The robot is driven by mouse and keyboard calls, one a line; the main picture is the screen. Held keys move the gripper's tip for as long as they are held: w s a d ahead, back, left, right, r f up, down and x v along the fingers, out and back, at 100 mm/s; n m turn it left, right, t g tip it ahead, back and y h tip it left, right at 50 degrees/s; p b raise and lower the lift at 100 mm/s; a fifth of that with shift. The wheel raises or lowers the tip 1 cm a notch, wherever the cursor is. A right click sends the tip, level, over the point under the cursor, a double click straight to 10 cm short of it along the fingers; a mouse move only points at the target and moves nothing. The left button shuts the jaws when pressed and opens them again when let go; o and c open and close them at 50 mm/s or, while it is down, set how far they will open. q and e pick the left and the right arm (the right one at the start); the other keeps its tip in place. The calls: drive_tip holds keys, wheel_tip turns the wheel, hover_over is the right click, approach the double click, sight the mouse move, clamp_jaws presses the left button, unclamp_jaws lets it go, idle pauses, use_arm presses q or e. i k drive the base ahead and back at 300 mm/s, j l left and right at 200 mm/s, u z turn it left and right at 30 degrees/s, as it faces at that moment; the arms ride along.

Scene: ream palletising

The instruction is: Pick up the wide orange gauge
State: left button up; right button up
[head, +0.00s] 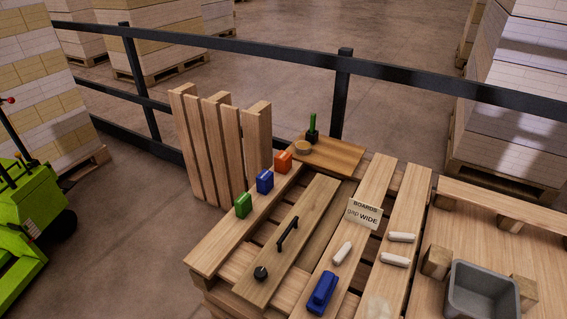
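The orange gauge (283,163) is a small orange block standing near the far end of the left deck board of the pallet. A blue block (265,182) and a green block (243,205) of similar shape stand in a row nearer on the same board. From this view I cannot tell clearly how the three differ in width. A card (364,213) reading "BOARDS" and "WIDE" stands on a board to the right. Neither of my grippers is in view.
A loose board with a black handle (287,233) and a black knob (261,273) lies beside the blocks. A blue tool (322,292), white rolls (395,259) and a grey bin (483,290) are to the right. Upright planks (225,145) stand behind left.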

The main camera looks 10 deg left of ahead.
sight(282, 161)
drive_tip(key=k+j+z, duration=0.1)
drive_tip(key=j+z, duration=0.2)
drive_tip(key=z, duration=0.15)
drive_tip(key=k+j+z, duration=0.2)
drive_tip(key=z, duration=0.25)
drive_tip(key=k+j+z, duration=0.1)
drive_tip(key=j+z, duration=0.15)
drive_tip(key=z, duration=0.25)
drive_tip(key=k+j+z, duration=0.1)
drive_tip(key=z, duration=0.4)
drive_tip(key=k+j+z, duration=0.15)
drive_tip(key=z, duration=0.35)
drive_tip(key=k+j+z, duration=0.2)
drive_tip(key=z, duration=0.25)
drive_tip(key=k+j+z, duration=0.15)
drive_tip(key=z, duration=0.3)
drive_tip(key=k+z, duration=0.3)
drive_tip(key=z, duration=0.15)
drive_tip(key=k+j+z, duration=0.15)
drive_tip(key=k+z, duration=0.7)
drive_tip(key=k+j, duration=0.15)
drive_tip(key=k, duration=0.35)
drive_tip(key=k+j+u, duration=0.15)
drive_tip(key=k, duration=0.4)
drive_tip(key=k+j+u, duration=0.6)
drive_tip(key=j, duration=0.3)
drive_tip(key=k+j+u, duration=0.45)
drive_tip(key=j, duration=0.3)
